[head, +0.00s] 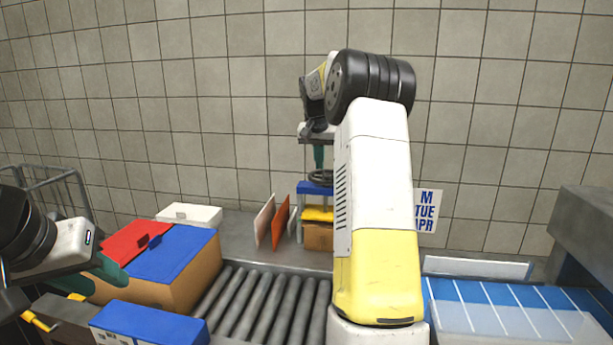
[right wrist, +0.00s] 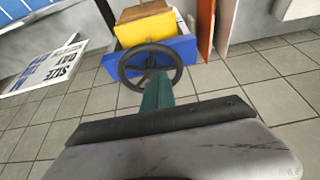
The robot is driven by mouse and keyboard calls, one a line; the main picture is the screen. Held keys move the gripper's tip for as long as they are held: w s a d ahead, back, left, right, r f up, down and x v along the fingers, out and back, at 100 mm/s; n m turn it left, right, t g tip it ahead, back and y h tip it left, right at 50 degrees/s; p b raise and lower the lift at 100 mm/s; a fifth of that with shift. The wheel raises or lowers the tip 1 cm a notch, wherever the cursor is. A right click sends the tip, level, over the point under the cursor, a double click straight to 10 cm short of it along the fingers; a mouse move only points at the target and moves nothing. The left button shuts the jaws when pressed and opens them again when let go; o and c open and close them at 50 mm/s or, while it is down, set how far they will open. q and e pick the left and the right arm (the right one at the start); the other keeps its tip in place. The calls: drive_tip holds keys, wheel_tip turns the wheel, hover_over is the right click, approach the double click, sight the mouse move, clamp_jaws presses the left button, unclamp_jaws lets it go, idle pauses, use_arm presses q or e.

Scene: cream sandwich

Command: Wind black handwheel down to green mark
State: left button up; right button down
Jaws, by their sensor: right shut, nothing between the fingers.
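The black handwheel (head: 319,181) sits on top of a blue frame (head: 304,188) at the back, partly hidden by my right arm in the head view. In the right wrist view the handwheel (right wrist: 123,68) shows its round rim and spokes. My right gripper (head: 319,166) is shut and empty. Its teal fingers (right wrist: 157,78) point at the wheel and overlap its lower rim and hub in the picture; contact is unclear. My left gripper (head: 112,272) is at the far left, in front of the cardboard box; its jaw opening is unclear. No green mark can be made out.
Under the blue top are a yellow plate (head: 318,213) and a cardboard block (head: 318,237). Orange and pale boards (head: 281,222) stand left of the frame. A roller conveyor (head: 262,300) lies in front. A cardboard box (head: 200,275) stands left, a blue-striped tray (head: 500,318) right.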

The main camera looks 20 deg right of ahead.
sight(326, 180)
drive_tip(key=s+d, duration=0.1)
drive_tip(key=d, duration=0.1)
drive_tip(key=s+d, duration=0.2)
drive_tip(key=d, duration=0.1)
drive_tip(key=shift+s+d, duration=0.1)
drive_tip(key=shift+d, duration=0.2)
drive_tip(key=shift+f, duration=0.4)
drive_tip(key=shift+f, duration=0.75)
drive_tip(key=shift+f, duration=0.1)
drive_tip(key=shift+a, duration=0.15)
drive_tip(key=shift+s+a+f, duration=0.1)
drive_tip(key=shift+s+a, duration=0.15)
drive_tip(key=shift+a, duration=0.25)
drive_tip(key=shift+s+a+f, duration=0.1)
drive_tip(key=shift+s+a, duration=0.1)
drive_tip(key=shift+a, duration=0.3)
drive_tip(key=shift+a, duration=0.1)
